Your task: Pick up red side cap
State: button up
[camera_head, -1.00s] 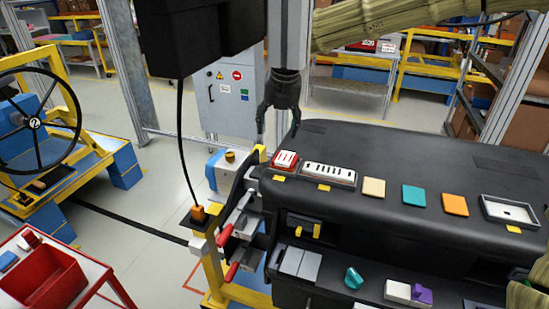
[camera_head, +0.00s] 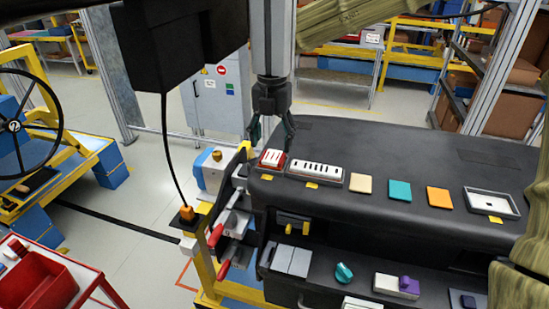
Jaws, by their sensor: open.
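My gripper (camera_head: 271,146) points down just above and behind the cap. Its two dark fingers are spread apart, with nothing visible between them. Whether a fingertip touches the cap or the dashboard cannot be told.
A white slotted panel (camera_head: 316,169) lies right of the cap, then beige (camera_head: 360,183), teal (camera_head: 399,191) and orange (camera_head: 438,198) tiles and a white-framed tray (camera_head: 491,204). Clamps with red handles (camera_head: 222,270) stand at the dashboard's left end. A black box (camera_head: 178,45) with a cable hangs at upper left.

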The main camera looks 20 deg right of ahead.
aim_at(273, 155)
jog(key=shift+w+d+f+p, duration=0.1)
jog(key=shift+f+p, duration=0.55)
jog(key=shift+f, duration=0.6)
jog(key=shift+w+d+f+p, duration=0.1)
jog(key=shift+f+p, duration=0.5)
jog(key=shift+f, duration=0.65)
jog(key=c, duration=0.8)
jog(key=shift+o, duration=0.2)
jog(key=shift+r, duration=0.1)
